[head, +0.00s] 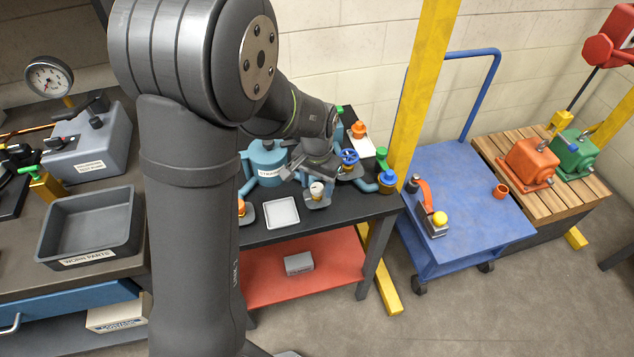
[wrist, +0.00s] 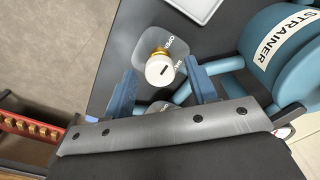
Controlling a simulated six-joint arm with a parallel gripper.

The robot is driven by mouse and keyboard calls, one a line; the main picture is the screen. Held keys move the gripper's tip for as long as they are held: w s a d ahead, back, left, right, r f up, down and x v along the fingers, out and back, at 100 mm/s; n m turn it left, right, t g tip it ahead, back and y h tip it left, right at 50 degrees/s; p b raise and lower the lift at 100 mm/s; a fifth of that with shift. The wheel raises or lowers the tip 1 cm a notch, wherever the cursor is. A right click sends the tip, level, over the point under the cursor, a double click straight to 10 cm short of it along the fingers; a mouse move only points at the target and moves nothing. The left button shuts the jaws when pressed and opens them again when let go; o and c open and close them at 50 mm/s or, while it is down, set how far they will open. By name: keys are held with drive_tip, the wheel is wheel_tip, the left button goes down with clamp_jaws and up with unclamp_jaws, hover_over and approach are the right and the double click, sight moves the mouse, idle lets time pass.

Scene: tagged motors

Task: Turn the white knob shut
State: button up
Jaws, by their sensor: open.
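The white knob (wrist: 160,72) sits on a brass collar on a grey plate (wrist: 150,44) in the wrist view. Its face bears a short dark mark. The plate carries small lettering, one word of which seems to read OPEN. In the head view the white knob (head: 317,189) stands near the front of the dark bench top. My gripper (wrist: 160,66) is open, with its two blue fingers on either side of the knob in the picture and gaps showing on both sides. In the head view my gripper (head: 312,166) is just behind and above the knob. Contact is not visible.
A blue strainer (wrist: 279,45) with pipes stands close on the right in the wrist view. A white tray (head: 282,212) lies left of the knob in the head view. A blue handwheel (head: 349,157) and a blue knob (head: 388,178) stand to the right. A yellow post (head: 421,90) rises beyond.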

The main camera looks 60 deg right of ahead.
drive_tip(key=c, duration=1)
drive_tip(key=shift+o, duration=0.2)
drive_tip(key=shift+m, duration=0.3)
drive_tip(key=m, duration=0.8)
drive_tip(key=shift+m, duration=0.4)
drive_tip(key=m, duration=0.4)
drive_tip(key=shift+m, duration=2.2)
